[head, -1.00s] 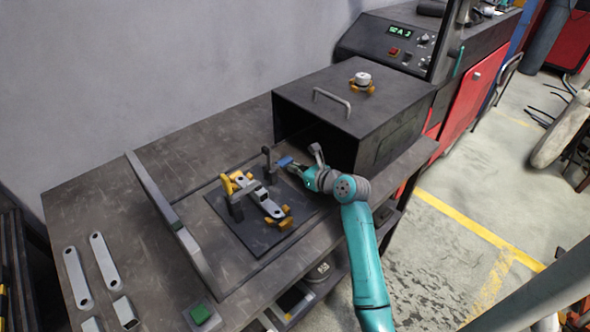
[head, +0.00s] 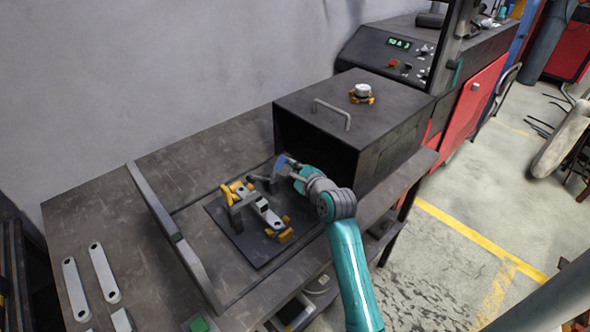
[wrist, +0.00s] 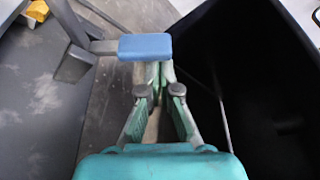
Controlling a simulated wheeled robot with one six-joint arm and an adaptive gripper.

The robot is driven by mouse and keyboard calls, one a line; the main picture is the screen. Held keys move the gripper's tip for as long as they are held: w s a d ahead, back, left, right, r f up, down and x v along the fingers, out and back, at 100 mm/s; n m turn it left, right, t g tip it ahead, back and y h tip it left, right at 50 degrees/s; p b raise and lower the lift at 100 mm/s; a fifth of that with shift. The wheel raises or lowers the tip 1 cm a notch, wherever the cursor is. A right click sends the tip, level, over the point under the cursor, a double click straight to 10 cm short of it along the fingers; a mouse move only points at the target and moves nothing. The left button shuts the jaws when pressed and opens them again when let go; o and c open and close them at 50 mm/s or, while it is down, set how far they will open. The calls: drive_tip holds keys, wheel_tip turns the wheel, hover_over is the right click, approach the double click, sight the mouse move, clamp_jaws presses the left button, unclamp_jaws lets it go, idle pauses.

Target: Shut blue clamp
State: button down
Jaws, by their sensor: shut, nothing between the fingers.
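The blue clamp's handle (head: 281,163) stands steeply up at the right side of the dark fixture plate (head: 245,247). Its dark arm (head: 260,181) leans low to the left, toward the plate. In the wrist view the blue grip (wrist: 145,46) lies across the front of my fingertips. My gripper (head: 289,170) is shut and empty, close against the right side of the blue handle; whether they touch I cannot tell. In the wrist view the fingers of my gripper (wrist: 158,85) converge just below the grip. A grey bracket (head: 267,213) lies on the plate.
A yellow-handled clamp (head: 231,191) stands at the plate's left. A black open-fronted box (head: 335,122) is close behind and right of my gripper; its dark inside fills the wrist view's right. A grey rail (head: 172,233) and loose brackets (head: 104,273) lie left.

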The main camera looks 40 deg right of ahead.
drive_tip(key=shift+a+r+n+t+h, duration=0.4)
drive_tip(key=shift+a+r+n, duration=0.35)
drive_tip(key=shift+n, duration=0.35)
drive_tip(key=shift+a+r+n+t+h, duration=0.25)
drive_tip(key=shift+a+n, duration=0.3)
drive_tip(key=shift+n, duration=0.3)
drive_tip(key=shift+a+r+n+t+h, duration=0.15)
drive_tip(key=shift+a+r+n+t, duration=0.25)
drive_tip(key=shift+n, duration=0.5)
drive_tip(key=shift+a+r+n+t+h, duration=0.1)
drive_tip(key=shift+a+n+t+h, duration=0.1)
drive_tip(key=shift+a+n, duration=0.55)
drive_tip(key=shift+s, duration=0.1)
